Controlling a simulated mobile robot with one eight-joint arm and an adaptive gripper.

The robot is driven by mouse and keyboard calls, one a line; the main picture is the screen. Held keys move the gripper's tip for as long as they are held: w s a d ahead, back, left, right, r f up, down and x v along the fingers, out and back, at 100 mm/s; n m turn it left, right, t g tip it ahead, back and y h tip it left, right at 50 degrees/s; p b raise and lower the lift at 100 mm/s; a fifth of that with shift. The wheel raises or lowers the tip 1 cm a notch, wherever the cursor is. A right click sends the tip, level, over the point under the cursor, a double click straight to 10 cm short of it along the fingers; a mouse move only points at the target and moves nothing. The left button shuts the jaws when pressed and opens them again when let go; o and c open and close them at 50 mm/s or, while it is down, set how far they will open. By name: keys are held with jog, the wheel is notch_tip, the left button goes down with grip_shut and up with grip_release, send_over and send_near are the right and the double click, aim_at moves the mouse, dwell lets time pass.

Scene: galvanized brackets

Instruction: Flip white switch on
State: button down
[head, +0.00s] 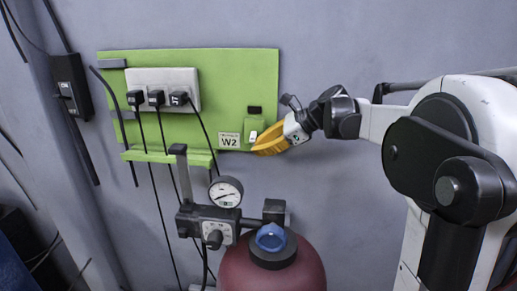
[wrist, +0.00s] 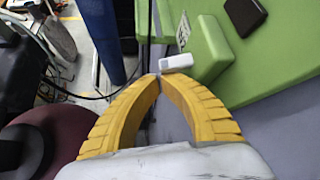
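The white switch (head: 253,136) sits on a small green box (head: 254,125) at the lower right of the green wall panel. In the wrist view the switch (wrist: 177,63) juts from the green box (wrist: 208,50), just beyond my fingertips. My gripper (head: 256,150) has yellow fingers and comes in from the right, its tips at the lower end of the switch. In the wrist view the fingertips (wrist: 159,77) meet, with nothing seen between them. I cannot tell whether they touch the switch. Its on or off position is not clear.
A white socket strip (head: 150,80) with black plugs and hanging cables is on the panel (head: 230,75). A gauge (head: 226,191) and a dark red tank (head: 275,268) stand below. The wall right of the panel is bare.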

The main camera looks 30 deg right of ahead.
jog(key=shift+s+r+g, duration=0.1)
jog(key=shift+r+g, duration=0.05)
jog(key=shift+g, duration=0.15)
jog(key=shift+s+a+r+m+g+y+b, duration=0.15)
jog(key=shift+r+m+g+y, duration=0.2)
jog(key=shift+m+g, duration=0.1)
jog(key=shift+s+a+r+m+g+y+b, duration=0.1)
jog(key=shift+r+m+g+y+b, duration=0.05)
jog(key=shift+r+m+g+y, duration=0.25)
jog(key=shift+s, duration=0.1)
jog(key=shift+w+r+p, duration=0.25)
jog(key=shift+r+p, duration=0.3)
jog(key=shift+r, duration=0.25)
jog(key=shift+d+r, duration=0.1)
jog(key=shift+r, duration=0.05)
